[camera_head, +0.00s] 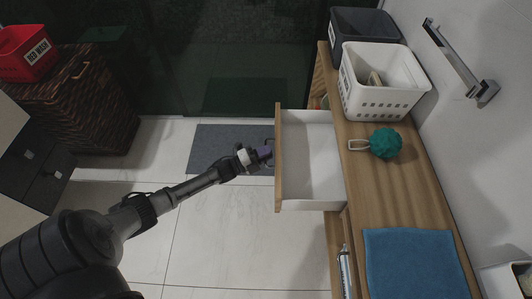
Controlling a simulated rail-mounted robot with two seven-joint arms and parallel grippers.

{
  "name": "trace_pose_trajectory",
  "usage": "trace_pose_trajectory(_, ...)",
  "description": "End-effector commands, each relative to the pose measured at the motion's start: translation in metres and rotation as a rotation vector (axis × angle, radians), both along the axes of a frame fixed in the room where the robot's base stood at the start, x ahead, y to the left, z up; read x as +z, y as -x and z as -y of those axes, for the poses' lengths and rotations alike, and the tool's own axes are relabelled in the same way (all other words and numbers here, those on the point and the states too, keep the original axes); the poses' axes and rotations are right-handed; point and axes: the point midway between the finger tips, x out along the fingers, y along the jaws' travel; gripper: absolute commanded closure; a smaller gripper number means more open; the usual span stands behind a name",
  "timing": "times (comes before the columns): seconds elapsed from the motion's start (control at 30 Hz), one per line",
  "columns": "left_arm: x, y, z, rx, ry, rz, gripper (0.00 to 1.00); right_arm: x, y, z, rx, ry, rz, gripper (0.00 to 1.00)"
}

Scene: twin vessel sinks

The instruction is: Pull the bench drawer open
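The bench drawer (310,160) stands pulled out to the left from the wooden bench (375,195). Its white inside shows and looks empty. Its wooden front panel (278,160) faces left, and a thin dark handle (270,142) sticks out from it. My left gripper (264,153) is at the handle, just left of the front panel, with the arm reaching in from the lower left. Its fingers are small and overlap the handle, so I cannot tell whether they are shut on it. My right gripper is not in view.
On the bench top are a white basket (378,100), a dark bin (365,35), a green sponge ball (385,143) and a blue towel (415,265). A grey mat (215,145) lies on the tiled floor. A wicker hamper (75,100) stands at left. Open floor lies left of the drawer.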

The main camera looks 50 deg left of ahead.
Motion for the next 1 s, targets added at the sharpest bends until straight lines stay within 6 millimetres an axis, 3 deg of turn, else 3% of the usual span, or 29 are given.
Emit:
trace_pose_trajectory(0.17,-0.002,0.015,-0.005,0.002,0.000,-0.004,0.81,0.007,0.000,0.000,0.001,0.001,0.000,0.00)
trace_pose_trajectory(0.7,-0.018,0.107,-0.036,0.001,0.000,-0.003,0.81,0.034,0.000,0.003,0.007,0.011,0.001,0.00)
trace_pose_trajectory(1.0,-0.023,0.127,-0.043,0.000,0.000,-0.001,0.81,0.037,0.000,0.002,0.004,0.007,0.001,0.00)
